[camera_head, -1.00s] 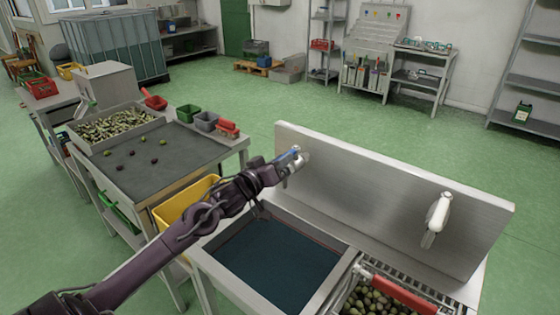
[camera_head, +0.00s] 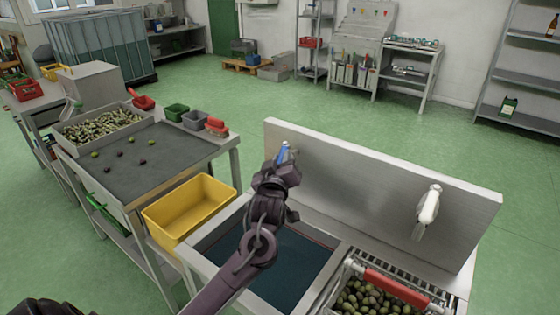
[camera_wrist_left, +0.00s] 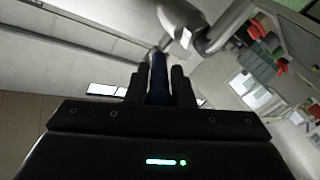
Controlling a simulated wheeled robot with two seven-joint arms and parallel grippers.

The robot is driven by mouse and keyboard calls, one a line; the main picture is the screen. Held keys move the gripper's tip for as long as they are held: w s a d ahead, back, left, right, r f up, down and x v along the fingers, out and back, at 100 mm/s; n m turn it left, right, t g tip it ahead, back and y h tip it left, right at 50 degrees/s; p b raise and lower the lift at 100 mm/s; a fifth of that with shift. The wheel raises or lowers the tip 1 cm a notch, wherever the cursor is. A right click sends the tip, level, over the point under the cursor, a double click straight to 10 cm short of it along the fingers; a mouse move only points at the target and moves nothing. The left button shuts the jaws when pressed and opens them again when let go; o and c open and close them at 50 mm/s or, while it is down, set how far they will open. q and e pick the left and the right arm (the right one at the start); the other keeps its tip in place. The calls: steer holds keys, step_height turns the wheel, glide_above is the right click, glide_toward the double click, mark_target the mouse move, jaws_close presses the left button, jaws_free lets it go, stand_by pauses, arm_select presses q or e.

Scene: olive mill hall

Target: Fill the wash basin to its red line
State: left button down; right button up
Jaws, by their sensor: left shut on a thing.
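The wash basin (camera_head: 222,284) is a steel sink with dark blue water (camera_head: 295,262) in it. A thin red line shows along its inner wall near the far right corner, just above the water; my arm hides part of the basin. My left gripper (camera_head: 283,163) is at the backsplash, shut on the blue tap lever (camera_head: 284,150). In the left wrist view the lever (camera_wrist_left: 158,82) stands between the two fingers, with the curved metal tap (camera_wrist_left: 222,32) beyond. My gripper hides most of the tap in the head view. My right gripper is not in view.
A yellow tub (camera_head: 190,204) stands left of the basin, beside the sorting table (camera_head: 150,165). A crate of olives with a red handle (camera_head: 395,288) sits on the right. A white spray handle (camera_head: 428,210) hangs on the backsplash (camera_head: 370,185).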

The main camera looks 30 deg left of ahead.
arm_select(q)
steer(key=c, duration=1.3)
jaws_free()
steer(key=shift+c, duration=0.2)
steer(key=shift+s+d, duration=0.1)
steer(key=shift+s+d+f, duration=0.1)
steer(key=shift+s+d, duration=0.05)
steer(key=shift+s, duration=0.15)
steer(key=b+v, duration=0.1)
steer(key=v, duration=0.6)
steer(key=shift+b, duration=0.35)
